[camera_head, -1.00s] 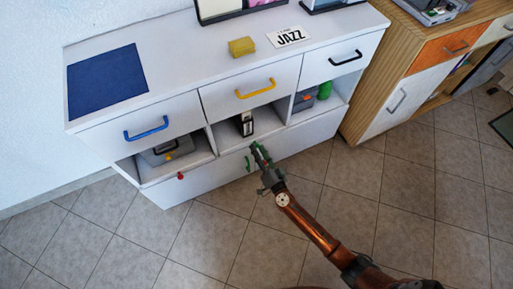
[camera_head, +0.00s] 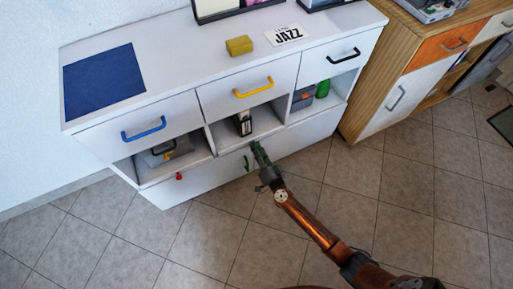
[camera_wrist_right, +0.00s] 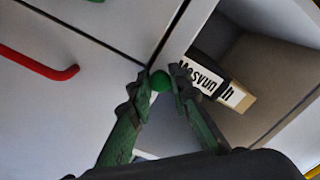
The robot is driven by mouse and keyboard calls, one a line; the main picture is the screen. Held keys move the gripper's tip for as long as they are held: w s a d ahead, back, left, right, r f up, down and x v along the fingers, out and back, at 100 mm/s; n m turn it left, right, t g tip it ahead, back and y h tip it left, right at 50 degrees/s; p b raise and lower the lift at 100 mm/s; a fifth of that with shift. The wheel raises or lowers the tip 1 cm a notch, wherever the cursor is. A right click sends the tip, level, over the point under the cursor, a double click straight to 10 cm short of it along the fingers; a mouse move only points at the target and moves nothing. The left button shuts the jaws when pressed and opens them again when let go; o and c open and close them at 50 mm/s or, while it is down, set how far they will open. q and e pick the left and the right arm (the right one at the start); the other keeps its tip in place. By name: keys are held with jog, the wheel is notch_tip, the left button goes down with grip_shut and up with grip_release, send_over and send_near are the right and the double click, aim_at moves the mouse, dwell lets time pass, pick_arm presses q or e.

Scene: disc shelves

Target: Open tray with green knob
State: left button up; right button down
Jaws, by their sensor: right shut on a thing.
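The green knob (camera_wrist_right: 160,81) is a small ball, seen in the right wrist view between my fingertips, at the edge of an open compartment. My right gripper (camera_wrist_right: 159,86) is closed around it, one finger on each side. In the head view my right gripper (camera_head: 257,149) is at the front of the white cabinet (camera_head: 170,93), under the middle compartment, and hides the knob. The tray is not clearly distinguishable. My left gripper is not in view.
A green handle (camera_head: 246,163) is just left of my right gripper. A red knob (camera_head: 180,176) is farther left. A black-and-white box (camera_head: 243,123) stands in the middle compartment. The drawers above have blue, yellow and black handles. The tiled floor in front is clear.

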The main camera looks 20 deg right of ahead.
jog(key=shift+s, duration=0.15)
dwell(0.3)
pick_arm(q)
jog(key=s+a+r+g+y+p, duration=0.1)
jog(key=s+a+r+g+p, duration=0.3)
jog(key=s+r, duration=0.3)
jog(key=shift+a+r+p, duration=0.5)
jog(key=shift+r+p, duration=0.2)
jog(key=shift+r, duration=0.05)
pick_arm(e)
jog(key=s, duration=2)
jog(key=shift+s+d, duration=0.3)
jog(key=c, duration=1.8)
grip_release()
jog(key=shift+o, duration=0.2)
